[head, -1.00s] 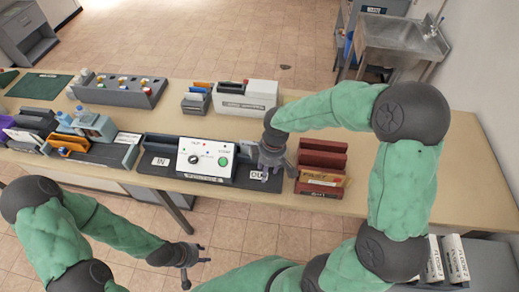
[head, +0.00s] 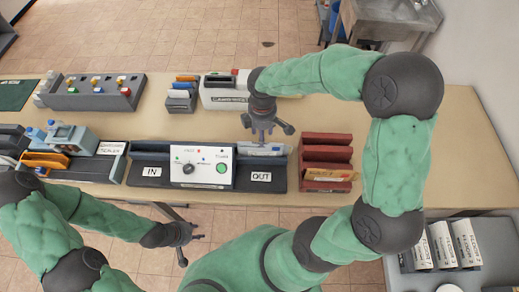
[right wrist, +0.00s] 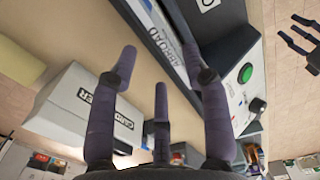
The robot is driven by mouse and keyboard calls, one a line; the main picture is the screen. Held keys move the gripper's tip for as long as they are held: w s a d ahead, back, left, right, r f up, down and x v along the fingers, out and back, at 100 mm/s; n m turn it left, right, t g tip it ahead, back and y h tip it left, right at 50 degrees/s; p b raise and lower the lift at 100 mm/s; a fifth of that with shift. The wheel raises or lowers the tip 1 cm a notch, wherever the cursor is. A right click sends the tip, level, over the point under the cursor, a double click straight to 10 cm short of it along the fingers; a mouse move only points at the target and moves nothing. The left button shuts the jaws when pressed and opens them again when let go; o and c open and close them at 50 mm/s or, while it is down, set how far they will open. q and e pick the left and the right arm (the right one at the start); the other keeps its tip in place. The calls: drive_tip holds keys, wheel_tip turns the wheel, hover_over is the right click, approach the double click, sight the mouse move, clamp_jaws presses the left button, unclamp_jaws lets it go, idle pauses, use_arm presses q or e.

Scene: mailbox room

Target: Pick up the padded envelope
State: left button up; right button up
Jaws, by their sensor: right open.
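A pale grey-white piece marked ABROAD (head: 262,149) lies at the back of the OUT side of the sorting machine (head: 204,166). It also shows in the right wrist view (right wrist: 166,22). I cannot tell whether it is the padded envelope. A yellow-orange envelope (head: 322,175) sits in the red rack (head: 327,152) to its right. My right gripper (head: 267,130) is open and empty, with its fingers pointing down just behind and above the ABROAD piece; in the right wrist view its spread fingers (right wrist: 165,72) hold nothing. My left gripper (head: 187,243) is open and empty, in front of the table.
A white canceler box (head: 222,99) and a small grey rack of folders (head: 181,99) stand behind the machine. A grey button panel (head: 95,93) is at the back left. The table (head: 410,165) is clear right of the red rack.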

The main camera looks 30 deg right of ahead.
sight(260, 151)
drive_tip(key=shift+w+a+f+b, duration=0.1)
drive_tip(key=shift+f+b, duration=0.2)
drive_tip(key=shift+f, duration=1.35)
drive_tip(key=shift+w+a+f+b, duration=0.1)
drive_tip(key=shift+f+b, duration=0.2)
drive_tip(key=shift+f, duration=1.3)
clamp_jaws()
